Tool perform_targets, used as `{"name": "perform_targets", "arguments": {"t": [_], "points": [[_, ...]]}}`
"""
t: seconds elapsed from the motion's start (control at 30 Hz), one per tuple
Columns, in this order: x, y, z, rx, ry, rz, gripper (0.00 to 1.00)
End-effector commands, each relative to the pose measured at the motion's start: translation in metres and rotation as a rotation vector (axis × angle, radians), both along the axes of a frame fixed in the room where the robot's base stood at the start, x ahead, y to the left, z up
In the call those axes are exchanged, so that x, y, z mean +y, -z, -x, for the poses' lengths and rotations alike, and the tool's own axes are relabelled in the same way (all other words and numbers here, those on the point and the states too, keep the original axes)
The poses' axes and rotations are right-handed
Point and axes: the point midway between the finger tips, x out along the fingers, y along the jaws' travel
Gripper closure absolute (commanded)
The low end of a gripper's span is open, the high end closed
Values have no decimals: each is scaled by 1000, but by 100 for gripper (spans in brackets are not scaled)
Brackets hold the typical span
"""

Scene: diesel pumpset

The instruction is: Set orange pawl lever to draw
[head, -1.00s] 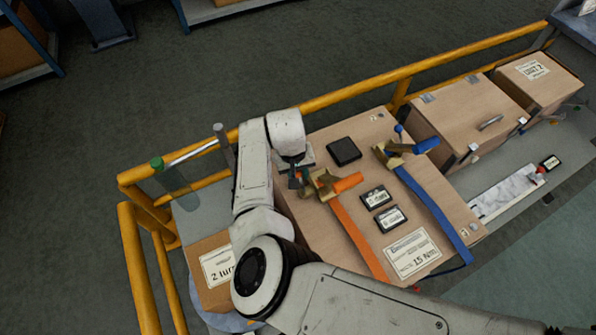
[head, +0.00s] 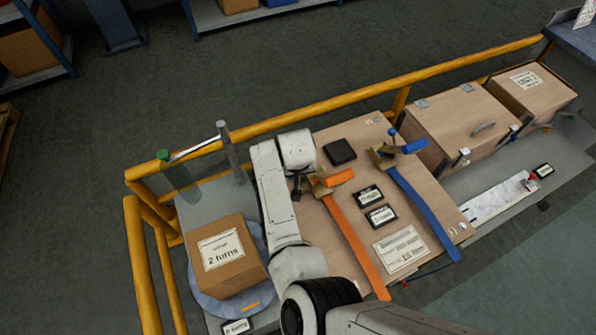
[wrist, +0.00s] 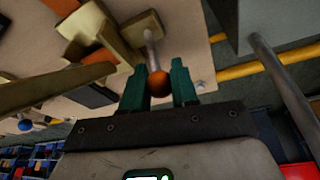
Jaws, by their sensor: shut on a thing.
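The orange ratchet has a brass body (head: 319,186), an orange handle (head: 340,177) and an orange strap (head: 352,240) running down the wooden board. In the wrist view, the pawl lever is a thin metal rod (wrist: 150,48) ending in an orange ball knob (wrist: 159,84). My gripper (wrist: 159,86) has its green fingers shut on either side of this knob. In the head view, my gripper (head: 297,187) is at the left side of the orange ratchet, partly hidden under my arm. The lever itself is hard to make out there.
A blue ratchet (head: 383,155) with a blue strap (head: 425,210) lies to the right. A black block (head: 340,152) and two small labelled plates lie between. A box marked "2 turns" (head: 235,275) sits on a round turntable at left. A yellow rail (head: 330,97) runs behind.

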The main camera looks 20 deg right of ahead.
Motion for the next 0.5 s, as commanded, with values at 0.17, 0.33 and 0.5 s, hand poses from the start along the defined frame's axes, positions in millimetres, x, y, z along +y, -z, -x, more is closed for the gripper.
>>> {"name": "perform_targets", "arguments": {"t": [0.17, 0.33, 0.5], "points": [[0, -5, 5, -106, -6, 4, 100], [0, -5, 6, -184, -4, 3, 100], [1, -6, 6, -228, -2, 0, 100]]}}
